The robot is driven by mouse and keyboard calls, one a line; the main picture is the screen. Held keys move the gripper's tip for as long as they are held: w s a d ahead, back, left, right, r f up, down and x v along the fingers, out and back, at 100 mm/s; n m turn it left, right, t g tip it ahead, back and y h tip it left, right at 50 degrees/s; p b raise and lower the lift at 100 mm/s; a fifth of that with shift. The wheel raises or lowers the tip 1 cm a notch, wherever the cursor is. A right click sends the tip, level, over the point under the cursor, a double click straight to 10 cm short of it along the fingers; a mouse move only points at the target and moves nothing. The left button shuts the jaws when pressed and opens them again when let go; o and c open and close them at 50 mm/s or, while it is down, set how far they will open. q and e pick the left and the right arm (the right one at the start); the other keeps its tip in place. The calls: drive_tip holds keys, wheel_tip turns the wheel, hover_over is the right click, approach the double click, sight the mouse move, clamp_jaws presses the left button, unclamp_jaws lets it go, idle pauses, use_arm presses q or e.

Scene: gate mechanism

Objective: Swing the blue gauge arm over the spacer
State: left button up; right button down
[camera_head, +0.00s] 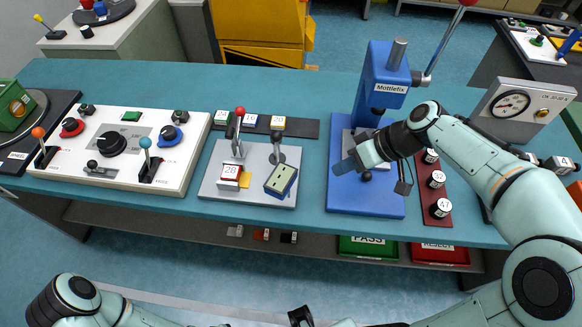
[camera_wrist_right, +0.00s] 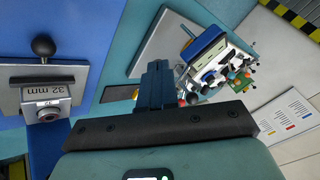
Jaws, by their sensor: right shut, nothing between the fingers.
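A blue press (camera_head: 388,75) labelled Mottlefix stands at the back right on a blue base (camera_head: 362,200). No blue part is clearly marked as the gauge arm. In the right wrist view, a plate marked 32 mm (camera_wrist_right: 42,88) with a black knob and a small metal block (camera_wrist_right: 47,108) lies at the left; I cannot tell whether it is the spacer. My right gripper (camera_head: 348,165) is over the blue base, in front of the press, shut and empty; its fingers (camera_wrist_right: 155,85) point up in the wrist view.
A grey fixture plate (camera_head: 225,190) with two levers, a 28 block and a blue-edged block stands left of the press. A control panel (camera_head: 80,178) is further left.

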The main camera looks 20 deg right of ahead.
sight(279, 166)
drive_tip(key=x, duration=0.9)
drive_tip(key=shift+a+f, duration=0.15)
drive_tip(key=shift+f, duration=0.05)
drive_tip(key=a, duration=0.3)
drive_tip(key=shift+a+f+p, duration=0.1)
drive_tip(key=shift+a+p, duration=0.05)
drive_tip(key=shift+p, duration=0.2)
drive_tip(key=shift+a, duration=0.45)
drive_tip(key=shift+a, duration=0.15)
